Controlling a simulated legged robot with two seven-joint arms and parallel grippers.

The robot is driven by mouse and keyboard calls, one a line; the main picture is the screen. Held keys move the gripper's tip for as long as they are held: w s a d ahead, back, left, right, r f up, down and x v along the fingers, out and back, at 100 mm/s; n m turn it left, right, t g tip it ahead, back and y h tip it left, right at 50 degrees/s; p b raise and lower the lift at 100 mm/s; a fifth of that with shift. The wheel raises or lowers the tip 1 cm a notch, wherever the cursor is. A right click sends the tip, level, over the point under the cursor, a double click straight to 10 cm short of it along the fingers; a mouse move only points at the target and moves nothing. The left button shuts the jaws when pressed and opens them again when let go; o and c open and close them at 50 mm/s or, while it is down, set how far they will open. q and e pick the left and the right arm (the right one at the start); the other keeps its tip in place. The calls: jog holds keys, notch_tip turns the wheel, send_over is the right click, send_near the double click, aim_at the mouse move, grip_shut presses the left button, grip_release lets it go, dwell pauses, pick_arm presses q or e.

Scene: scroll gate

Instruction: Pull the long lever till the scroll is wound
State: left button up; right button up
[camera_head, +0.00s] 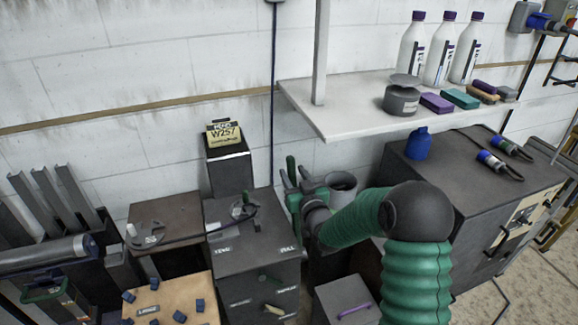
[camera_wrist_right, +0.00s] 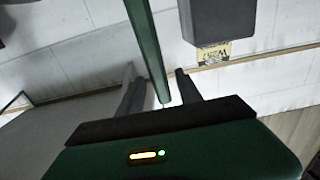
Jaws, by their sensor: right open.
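A long green bar, which looks like the lever (camera_wrist_right: 150,55), runs down from the top edge in the right wrist view. Its end lies between the two dark fingers of my right gripper (camera_wrist_right: 160,90). In the head view my right gripper (camera_head: 295,182) is around the green tip of the lever (camera_head: 291,163), right of the dark cabinet. The fingers are open, with visible gaps to the bar in the wrist view. The lever's lower part is hidden in the head view. I cannot clearly make out the scroll. My left gripper is not in view.
A dark box with a W257 sign (camera_head: 224,133) stands behind the dark cabinet (camera_head: 240,258). A white shelf (camera_head: 345,113) with bottles hangs above my right arm. A grey bucket (camera_head: 342,186) stands beside the gripper.

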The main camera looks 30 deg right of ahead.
jog(key=x, duration=0.4)
jog(key=shift+a, duration=0.15)
jog(key=shift+w+d, duration=0.2)
jog(key=shift+d, duration=0.05)
jog(key=shift+a, duration=0.1)
grip_shut()
dwell(0.9)
